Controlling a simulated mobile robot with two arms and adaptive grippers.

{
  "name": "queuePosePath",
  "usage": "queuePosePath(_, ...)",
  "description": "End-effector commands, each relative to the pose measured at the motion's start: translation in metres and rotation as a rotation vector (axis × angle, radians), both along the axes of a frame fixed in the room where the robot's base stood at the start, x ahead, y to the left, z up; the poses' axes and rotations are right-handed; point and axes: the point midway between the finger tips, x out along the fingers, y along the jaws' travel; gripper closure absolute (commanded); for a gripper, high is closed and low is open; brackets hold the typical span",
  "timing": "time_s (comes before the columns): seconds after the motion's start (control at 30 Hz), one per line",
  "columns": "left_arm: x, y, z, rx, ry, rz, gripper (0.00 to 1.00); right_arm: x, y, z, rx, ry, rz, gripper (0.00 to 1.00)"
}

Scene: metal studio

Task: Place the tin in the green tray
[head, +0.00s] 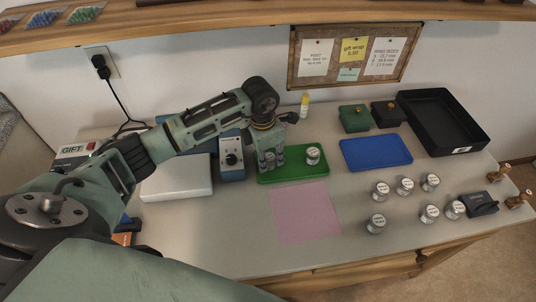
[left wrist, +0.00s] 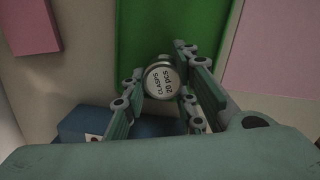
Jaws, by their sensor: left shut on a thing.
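My left gripper (head: 270,162) points down over the left part of the green tray (head: 292,177). In the left wrist view its fingers stand either side of a round tin (left wrist: 161,80), shut on it. The tin's pale lid reads "CLASPS 20 pcs". The green tray also shows behind the tin in the left wrist view (left wrist: 150,30). I cannot tell whether the held tin touches the tray floor. Another tin (head: 313,154) stands upright in the tray, right of my gripper. My right gripper is not in view.
A blue tray (head: 376,154) lies right of the green one, a pink mat (head: 305,214) in front. Several tins (head: 404,186) stand at the right. A white box (head: 177,180) and a blue device (head: 232,158) stand left. A black tray (head: 445,120) is at back right.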

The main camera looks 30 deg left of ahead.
Motion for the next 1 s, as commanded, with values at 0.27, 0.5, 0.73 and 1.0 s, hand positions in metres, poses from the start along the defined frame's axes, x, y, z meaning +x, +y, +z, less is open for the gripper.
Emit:
queuePosePath(0.27,0.000,0.000,-0.003,0.000,0.000,0.000,0.70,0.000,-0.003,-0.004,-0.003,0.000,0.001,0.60)
queuePosePath(0.5,0.000,0.000,-0.003,0.000,0.000,0.000,0.55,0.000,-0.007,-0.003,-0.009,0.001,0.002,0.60)
queuePosePath(0.73,0.000,0.000,-0.002,-0.001,0.001,0.000,0.55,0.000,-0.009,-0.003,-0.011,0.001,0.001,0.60)
queuePosePath(1.0,-0.001,0.002,0.027,0.001,-0.006,0.000,0.55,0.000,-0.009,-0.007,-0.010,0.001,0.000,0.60)
